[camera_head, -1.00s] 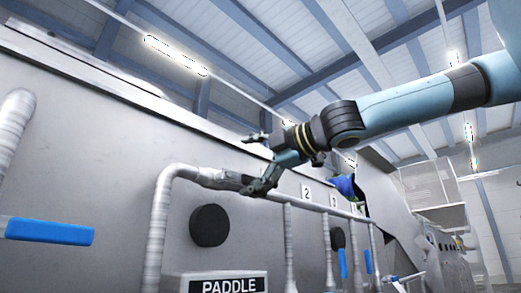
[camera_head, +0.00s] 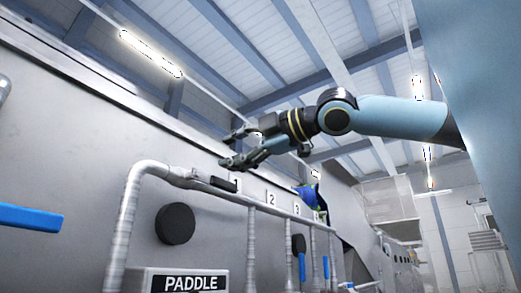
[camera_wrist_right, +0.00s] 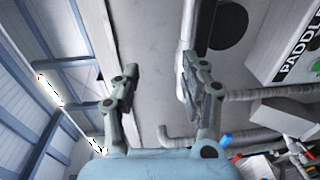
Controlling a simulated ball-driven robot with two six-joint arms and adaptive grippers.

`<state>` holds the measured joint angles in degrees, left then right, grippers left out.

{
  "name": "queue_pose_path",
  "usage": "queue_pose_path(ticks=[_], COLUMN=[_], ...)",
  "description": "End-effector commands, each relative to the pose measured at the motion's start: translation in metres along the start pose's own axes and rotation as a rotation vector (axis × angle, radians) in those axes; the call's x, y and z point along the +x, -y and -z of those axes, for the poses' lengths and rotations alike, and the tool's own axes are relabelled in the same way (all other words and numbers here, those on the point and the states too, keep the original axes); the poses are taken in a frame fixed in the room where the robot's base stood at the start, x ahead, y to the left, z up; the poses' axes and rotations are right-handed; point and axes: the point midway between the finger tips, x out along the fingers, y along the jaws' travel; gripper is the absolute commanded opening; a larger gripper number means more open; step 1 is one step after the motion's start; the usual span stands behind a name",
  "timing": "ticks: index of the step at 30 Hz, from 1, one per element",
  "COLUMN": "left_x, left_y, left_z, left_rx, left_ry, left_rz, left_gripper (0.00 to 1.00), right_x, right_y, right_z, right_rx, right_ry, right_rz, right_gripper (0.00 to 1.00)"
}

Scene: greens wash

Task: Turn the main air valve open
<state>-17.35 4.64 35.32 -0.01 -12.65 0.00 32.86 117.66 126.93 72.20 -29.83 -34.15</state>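A grey pipe (camera_head: 150,166) bends and runs along the wall of the steel machine. A short dark handle (camera_head: 223,184) sits on this pipe, just left of the "1" label (camera_head: 236,181). It may be the main air valve; I cannot tell for sure. My right gripper (camera_head: 231,149) is open and empty, above the dark handle in the head view and apart from it. In the wrist view its two fingers (camera_wrist_right: 160,70) are spread with a gap between them, the pipe (camera_wrist_right: 186,32) showing behind the right finger. My left gripper is not in view.
Thin drop pipes (camera_head: 250,250) hang from the main pipe, some with blue handles (camera_head: 302,266). A larger blue handle (camera_head: 30,218) is at the left. A "PADDLE" sign box (camera_head: 180,280) and a round black disc (camera_head: 175,224) are below. Free air lies above the pipe.

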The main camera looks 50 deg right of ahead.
Motion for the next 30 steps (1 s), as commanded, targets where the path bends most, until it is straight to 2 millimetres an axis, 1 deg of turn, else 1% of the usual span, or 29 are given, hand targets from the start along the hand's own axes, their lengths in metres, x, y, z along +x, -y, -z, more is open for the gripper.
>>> queue_pose_path(ticks=[1,5,21,25,30], left_x=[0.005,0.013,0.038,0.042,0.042], left_y=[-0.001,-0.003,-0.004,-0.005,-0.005], left_z=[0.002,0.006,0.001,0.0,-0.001], left_rx=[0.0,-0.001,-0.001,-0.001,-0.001], left_ry=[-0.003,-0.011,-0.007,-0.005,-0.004], left_rz=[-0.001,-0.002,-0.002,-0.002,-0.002], left_gripper=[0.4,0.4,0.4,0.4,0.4], right_x=[-0.004,-0.014,-0.055,-0.062,-0.065], right_y=[0.002,0.004,0.007,0.007,0.007], right_z=[0.001,0.002,0.004,0.005,0.005], right_rx=[0.001,-0.001,0.0,-0.002,-0.001], right_ry=[-0.001,-0.003,-0.002,-0.003,-0.003], right_rz=[-0.003,-0.001,0.0,0.002,0.005], right_gripper=[0.44,0.44,0.44,0.44,0.44])
